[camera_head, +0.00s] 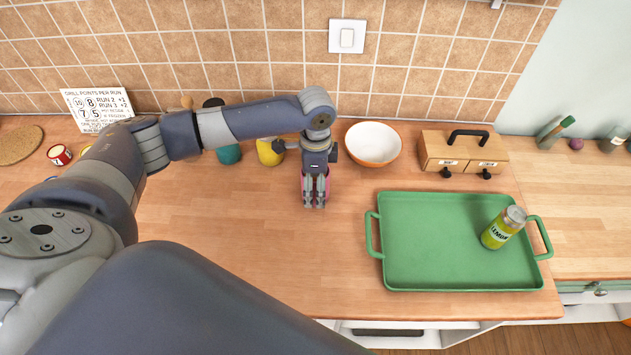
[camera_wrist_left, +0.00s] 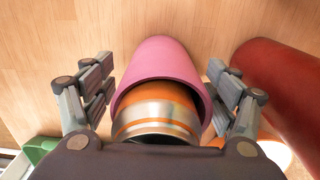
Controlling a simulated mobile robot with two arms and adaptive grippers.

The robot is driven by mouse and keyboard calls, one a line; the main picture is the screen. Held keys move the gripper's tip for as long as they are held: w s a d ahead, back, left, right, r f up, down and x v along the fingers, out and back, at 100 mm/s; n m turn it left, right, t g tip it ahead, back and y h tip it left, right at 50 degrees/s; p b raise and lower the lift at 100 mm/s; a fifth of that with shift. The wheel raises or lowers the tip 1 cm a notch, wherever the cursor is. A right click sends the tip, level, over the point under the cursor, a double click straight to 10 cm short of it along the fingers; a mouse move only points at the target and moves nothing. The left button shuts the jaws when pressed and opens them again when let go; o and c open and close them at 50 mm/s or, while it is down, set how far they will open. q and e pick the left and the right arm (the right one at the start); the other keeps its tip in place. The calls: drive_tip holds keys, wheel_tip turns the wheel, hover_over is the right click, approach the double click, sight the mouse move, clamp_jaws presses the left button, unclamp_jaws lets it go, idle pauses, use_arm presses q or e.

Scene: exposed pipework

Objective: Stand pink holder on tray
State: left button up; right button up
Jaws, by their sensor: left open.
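The pink holder (camera_wrist_left: 160,62) sits between the spread fingers of my left gripper (camera_wrist_left: 160,95) in the left wrist view. Its opening faces the camera, and an orange and silver banded thing (camera_wrist_left: 155,120) shows inside it. In the head view my left gripper (camera_head: 314,205) points down over the counter and hides most of the pink holder (camera_head: 327,182). The gripper is open around the holder; I cannot tell whether a finger touches it. The green tray (camera_head: 410,250) lies to the right, and a yellow-green can (camera_head: 497,233) is on its right part. My right gripper is not in view.
A white and orange bowl (camera_head: 373,145) and a wooden drawer box (camera_head: 462,150) stand behind the tray. A dark red object (camera_wrist_left: 280,85) is close beside the gripper in the wrist view. The tray's left and middle are bare. A yellow object (camera_head: 269,152) stands behind my arm.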

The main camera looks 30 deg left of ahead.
use_arm(q)
drive_tip(key=c, duration=1.2)
